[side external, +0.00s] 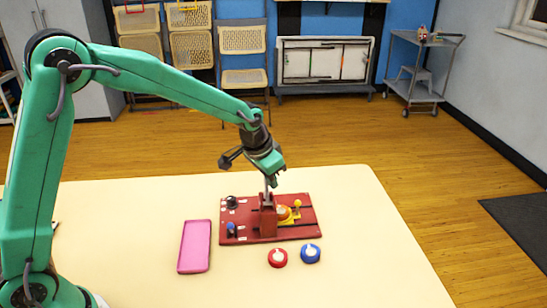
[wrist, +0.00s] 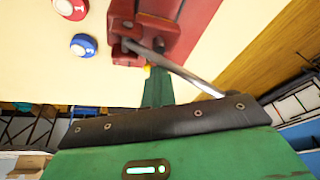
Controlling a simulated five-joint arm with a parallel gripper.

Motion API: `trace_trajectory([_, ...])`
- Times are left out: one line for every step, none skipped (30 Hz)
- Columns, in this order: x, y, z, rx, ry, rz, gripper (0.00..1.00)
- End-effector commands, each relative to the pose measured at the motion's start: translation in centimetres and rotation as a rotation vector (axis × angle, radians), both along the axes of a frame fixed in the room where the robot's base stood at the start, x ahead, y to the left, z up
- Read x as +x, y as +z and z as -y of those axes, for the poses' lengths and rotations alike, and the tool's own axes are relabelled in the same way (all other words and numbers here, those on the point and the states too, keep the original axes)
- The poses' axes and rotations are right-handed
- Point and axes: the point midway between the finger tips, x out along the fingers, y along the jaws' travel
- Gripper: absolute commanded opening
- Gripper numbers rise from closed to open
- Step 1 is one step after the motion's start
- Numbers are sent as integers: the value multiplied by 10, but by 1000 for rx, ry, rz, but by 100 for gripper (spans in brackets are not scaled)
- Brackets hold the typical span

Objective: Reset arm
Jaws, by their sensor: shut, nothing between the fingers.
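My gripper (side external: 269,183) is shut and empty. It points down over the red board (side external: 305,222), with its tip close to the top of the raised red block (side external: 267,217). I cannot tell whether it touches the block. In the wrist view the red block (wrist: 128,35) sits just beyond my gripper, and part of the red board (wrist: 203,18) shows. My arm is stretched out over the table, bent downward at its end.
The board carries a yellow part (side external: 295,207), a blue knob (side external: 231,228) and a black knob (side external: 232,202). A pink tray (side external: 195,246) lies to its left. A red dial (side external: 277,258) and a blue dial (side external: 310,253) lie in front. The table's right side is clear.

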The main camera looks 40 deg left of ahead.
Motion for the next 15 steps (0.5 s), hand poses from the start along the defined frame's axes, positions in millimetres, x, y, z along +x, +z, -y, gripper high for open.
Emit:
trace_trajectory([-8,-13,-15,6,25,-39,9])
trace_trajectory([-8,-16,-15,6,25,-40,9])
trace_trajectory([-8,-20,-15,7,25,-43,9])
trace_trajectory([-8,-23,-15,7,25,-44,9])
trace_trajectory([-8,-26,-15,8,24,-45,9])
trace_trajectory([-9,-30,-15,7,24,-47,9])
trace_trajectory([-9,-32,-15,8,24,-48,9])
trace_trajectory([-9,-34,-15,8,24,-49,9])
trace_trajectory([-9,-36,-15,7,25,-49,9])
trace_trajectory([-9,-37,-15,7,25,-48,9])
trace_trajectory([-8,-38,-15,7,25,-48,9])
trace_trajectory([-8,-39,-15,7,25,-47,9])
trace_trajectory([-8,-39,-15,7,25,-47,9])
trace_trajectory([-8,-40,-15,7,25,-47,9])
trace_trajectory([-8,-40,-15,8,25,-47,9])
